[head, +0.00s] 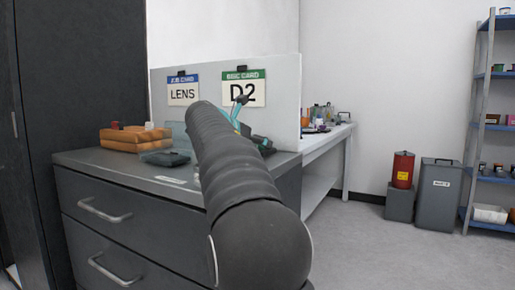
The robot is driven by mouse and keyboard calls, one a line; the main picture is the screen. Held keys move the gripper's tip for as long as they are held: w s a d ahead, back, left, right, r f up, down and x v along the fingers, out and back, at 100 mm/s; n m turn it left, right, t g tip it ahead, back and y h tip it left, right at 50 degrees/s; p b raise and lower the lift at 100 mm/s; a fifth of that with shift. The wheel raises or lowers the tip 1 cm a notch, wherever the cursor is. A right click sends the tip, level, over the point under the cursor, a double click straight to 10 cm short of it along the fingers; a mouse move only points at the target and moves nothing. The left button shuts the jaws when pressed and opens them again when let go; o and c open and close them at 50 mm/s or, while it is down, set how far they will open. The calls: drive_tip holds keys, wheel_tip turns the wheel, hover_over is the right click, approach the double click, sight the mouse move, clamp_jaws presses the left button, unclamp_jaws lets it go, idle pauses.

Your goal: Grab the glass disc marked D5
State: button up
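I cannot make out any glass disc marked D5 in the head view. A white card with a green header (243,89) reads D2 and hangs on the pale panel behind the cabinet. My own dark arm reaches over the cabinet top and hides much of its right part. Small teal and dark grey parts show just past the arm's far end, and I cannot tell whether they are my gripper's fingers. Whether my gripper is open or shut does not show.
The dark drawer cabinet (125,222) bears orange blocks (128,140) and a small dark case (164,158). A card reading LENS (183,91) hangs on the panel (211,76). A bench (325,140) stands behind. A red can (403,170), grey bin (437,190) and blue shelves (490,130) stand right. Floor is clear.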

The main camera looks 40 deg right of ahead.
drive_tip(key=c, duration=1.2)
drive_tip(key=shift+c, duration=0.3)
